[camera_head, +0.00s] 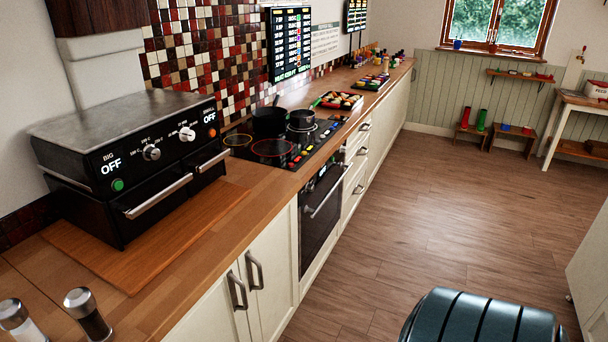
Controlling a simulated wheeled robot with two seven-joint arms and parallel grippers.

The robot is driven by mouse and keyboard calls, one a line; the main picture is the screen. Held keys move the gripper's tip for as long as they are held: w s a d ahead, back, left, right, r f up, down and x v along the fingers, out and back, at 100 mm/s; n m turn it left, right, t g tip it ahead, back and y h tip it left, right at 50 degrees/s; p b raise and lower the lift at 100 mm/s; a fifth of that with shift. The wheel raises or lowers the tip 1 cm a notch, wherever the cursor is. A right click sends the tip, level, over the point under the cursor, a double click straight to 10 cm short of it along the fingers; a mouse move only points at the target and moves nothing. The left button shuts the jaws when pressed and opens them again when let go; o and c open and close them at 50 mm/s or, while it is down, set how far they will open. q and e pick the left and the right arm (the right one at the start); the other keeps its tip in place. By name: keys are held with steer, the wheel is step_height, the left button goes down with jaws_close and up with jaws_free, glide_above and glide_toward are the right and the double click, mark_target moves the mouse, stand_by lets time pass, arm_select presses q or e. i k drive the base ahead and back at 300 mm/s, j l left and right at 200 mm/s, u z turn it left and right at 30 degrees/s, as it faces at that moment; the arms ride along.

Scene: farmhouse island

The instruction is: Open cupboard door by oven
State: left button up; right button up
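The cream cupboard with two doors stands under the counter, just left of the built-in oven (322,208). Its right door (272,272) is next to the oven and has a grey bar handle (255,270). Its left door (212,318) has a matching handle (237,290). Both doors look shut, and the lower part of the cupboard is cut off by the picture's edge. Neither of my grippers is in view.
A black countertop oven (130,165) stands on the wooden counter (215,245). Two shakers (86,312) are at the lower left. Pots (270,121) sit on the hob. A dark teal rounded object (480,318) is at the bottom. The wooden floor (440,210) is clear.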

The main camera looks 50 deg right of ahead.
mark_target(269, 267)
steer(key=z, duration=1.45)
